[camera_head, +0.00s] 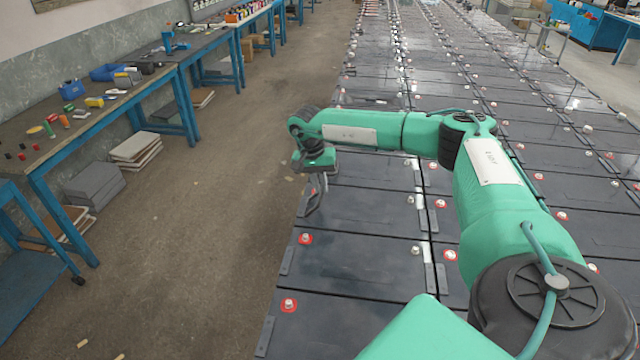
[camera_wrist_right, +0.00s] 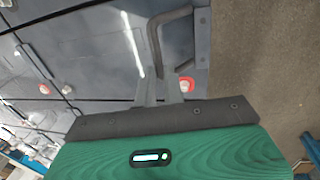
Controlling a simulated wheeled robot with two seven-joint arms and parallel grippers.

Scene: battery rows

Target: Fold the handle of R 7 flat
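The battery rows are dark flat-topped blocks; no R 7 label is readable. By my right gripper (camera_head: 316,190), a grey bent handle (camera_wrist_right: 170,18) stands raised from a battery top at the outer edge of the left column, in the right wrist view. My right gripper also shows in that view (camera_wrist_right: 160,88), its two narrow grey fingers close together by the handle's lower part. Whether they touch it or how wide they are apart cannot be told. My left gripper is out of view.
Nearer batteries carry flat grey handles (camera_head: 287,261) along their left edge and red-ringed terminals (camera_head: 305,238). Bare floor (camera_head: 200,230) lies left of the row. A blue-legged workbench (camera_head: 110,105) with tools and boxes stands further left. My right arm covers part of the rows.

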